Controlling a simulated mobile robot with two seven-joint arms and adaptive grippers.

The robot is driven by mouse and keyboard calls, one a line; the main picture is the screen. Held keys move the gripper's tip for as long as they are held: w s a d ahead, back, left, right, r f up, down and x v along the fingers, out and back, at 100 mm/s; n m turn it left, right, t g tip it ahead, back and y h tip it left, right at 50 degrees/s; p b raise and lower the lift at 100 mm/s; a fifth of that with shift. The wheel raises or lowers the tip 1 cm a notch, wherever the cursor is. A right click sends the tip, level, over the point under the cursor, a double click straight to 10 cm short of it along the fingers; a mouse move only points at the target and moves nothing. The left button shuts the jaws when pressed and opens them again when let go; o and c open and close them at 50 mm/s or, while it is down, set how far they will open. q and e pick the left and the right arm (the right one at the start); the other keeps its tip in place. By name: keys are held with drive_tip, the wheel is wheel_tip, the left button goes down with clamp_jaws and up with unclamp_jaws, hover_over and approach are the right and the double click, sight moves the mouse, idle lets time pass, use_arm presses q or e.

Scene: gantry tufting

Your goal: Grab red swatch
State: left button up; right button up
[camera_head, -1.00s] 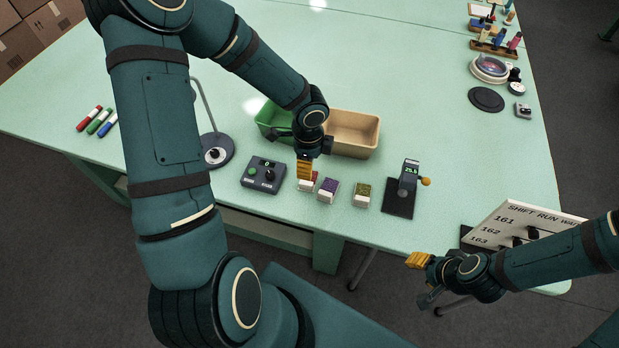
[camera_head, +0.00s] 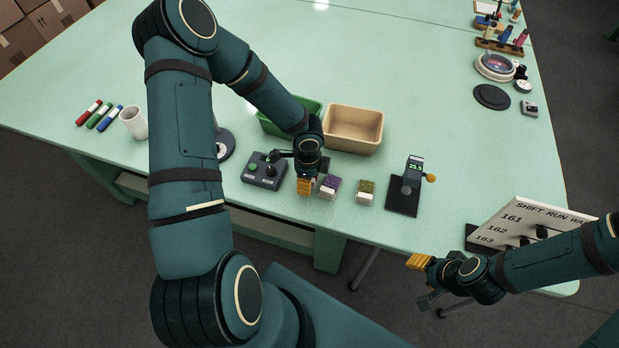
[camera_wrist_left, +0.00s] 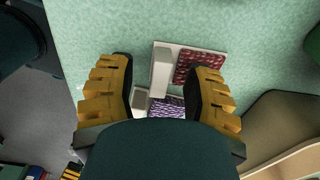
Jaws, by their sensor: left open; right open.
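The red swatch (camera_wrist_left: 198,65) shows in the left wrist view as a dark red patch on a pale base with a raised white block. In the head view it is almost wholly hidden by my left gripper (camera_head: 306,187). My left gripper (camera_wrist_left: 161,72) is open, its yellow fingers on either side of the white block; the right-hand finger overlaps the red patch's edge. Whether they touch, I cannot tell. My right gripper (camera_head: 419,262) is open and empty, off the table's front edge.
A purple swatch (camera_head: 330,183) stands close beside the left gripper, with an olive swatch (camera_head: 366,188) further right. A control box (camera_head: 264,172) is to the left. Green (camera_head: 276,122) and tan (camera_head: 355,124) bins stand behind. A gauge stand (camera_head: 405,190) is at right.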

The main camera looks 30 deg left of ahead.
use_arm(q)
drive_tip(key=shift+c, duration=0.4)
clamp_jaws()
drive_tip(key=shift+r, duration=0.1)
